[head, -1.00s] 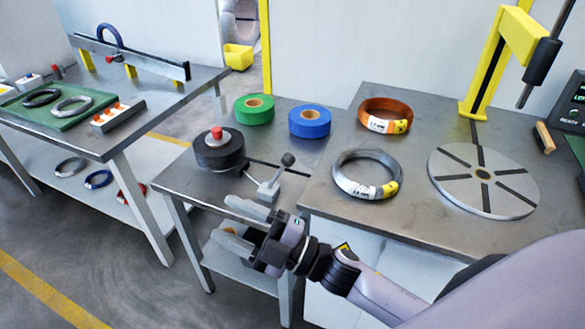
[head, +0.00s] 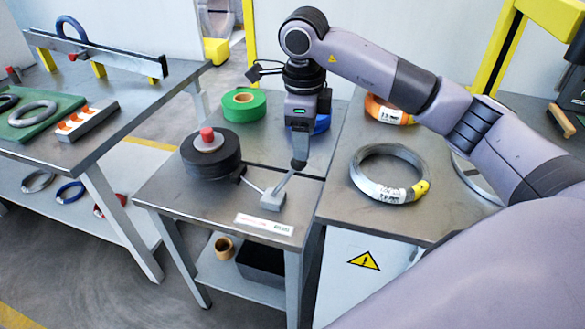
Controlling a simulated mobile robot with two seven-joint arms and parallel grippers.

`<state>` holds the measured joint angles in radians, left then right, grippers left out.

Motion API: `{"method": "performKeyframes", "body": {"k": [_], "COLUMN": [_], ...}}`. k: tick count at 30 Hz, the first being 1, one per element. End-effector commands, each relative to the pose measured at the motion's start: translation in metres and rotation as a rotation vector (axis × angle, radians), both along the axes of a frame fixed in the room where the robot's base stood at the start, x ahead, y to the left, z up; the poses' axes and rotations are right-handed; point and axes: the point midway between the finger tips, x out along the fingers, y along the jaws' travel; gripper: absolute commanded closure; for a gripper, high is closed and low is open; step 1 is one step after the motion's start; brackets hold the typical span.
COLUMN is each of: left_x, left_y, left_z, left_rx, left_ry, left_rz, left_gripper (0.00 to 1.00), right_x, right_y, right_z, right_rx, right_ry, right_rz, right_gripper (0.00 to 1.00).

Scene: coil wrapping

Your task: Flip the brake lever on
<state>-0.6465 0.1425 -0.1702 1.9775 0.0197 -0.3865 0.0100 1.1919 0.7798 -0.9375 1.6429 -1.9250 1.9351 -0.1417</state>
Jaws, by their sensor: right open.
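The brake lever (head: 285,182) stands on the small middle table. Its grey base (head: 272,201) is near the table's right edge, and its rod leans up to the right to a dark knob. A thin rod links the base to the black spool (head: 211,155) with a red top. My right gripper (head: 300,149) points down right above the knob, its jaws open. It overlaps the top of the lever in the picture, and I cannot tell whether the fingers touch the knob or stand around it. My left gripper is out of view.
A green tape roll (head: 244,105) and a partly hidden blue roll (head: 322,124) lie behind the lever. A grey wire coil (head: 390,173) lies on the right table, with an orange coil (head: 390,110) behind it. My right arm covers much of the right side.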

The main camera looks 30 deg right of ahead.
Motion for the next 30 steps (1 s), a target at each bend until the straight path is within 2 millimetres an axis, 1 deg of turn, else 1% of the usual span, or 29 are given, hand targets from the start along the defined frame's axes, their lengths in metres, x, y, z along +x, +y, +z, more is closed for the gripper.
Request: {"method": "performKeyframes", "body": {"k": [1, 6, 11, 18, 21, 25, 30], "left_x": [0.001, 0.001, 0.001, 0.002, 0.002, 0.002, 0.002], "left_y": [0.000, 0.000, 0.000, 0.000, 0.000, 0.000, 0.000], "left_z": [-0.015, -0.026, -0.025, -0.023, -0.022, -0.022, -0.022], "left_rx": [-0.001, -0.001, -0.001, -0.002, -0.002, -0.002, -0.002], "left_ry": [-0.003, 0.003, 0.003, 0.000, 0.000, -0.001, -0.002], "left_rz": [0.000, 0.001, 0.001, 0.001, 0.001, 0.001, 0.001], "left_gripper": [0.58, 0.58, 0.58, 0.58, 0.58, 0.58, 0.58], "right_x": [-0.001, -0.001, -0.001, 0.001, 0.002, 0.002, 0.003], "right_y": [0.003, 0.004, 0.004, 0.002, 0.002, 0.002, 0.002], "right_z": [-0.020, -0.031, -0.044, -0.081, -0.092, -0.100, -0.102], "right_rx": [0.008, 0.013, 0.015, 0.016, 0.017, 0.017, 0.017], "right_ry": [0.007, 0.006, 0.009, 0.010, 0.009, 0.006, 0.006], "right_rz": [0.006, 0.007, 0.007, 0.008, 0.008, 0.009, 0.009], "right_gripper": [0.41, 0.41, 0.41, 0.41, 0.41, 0.41, 0.41]}}
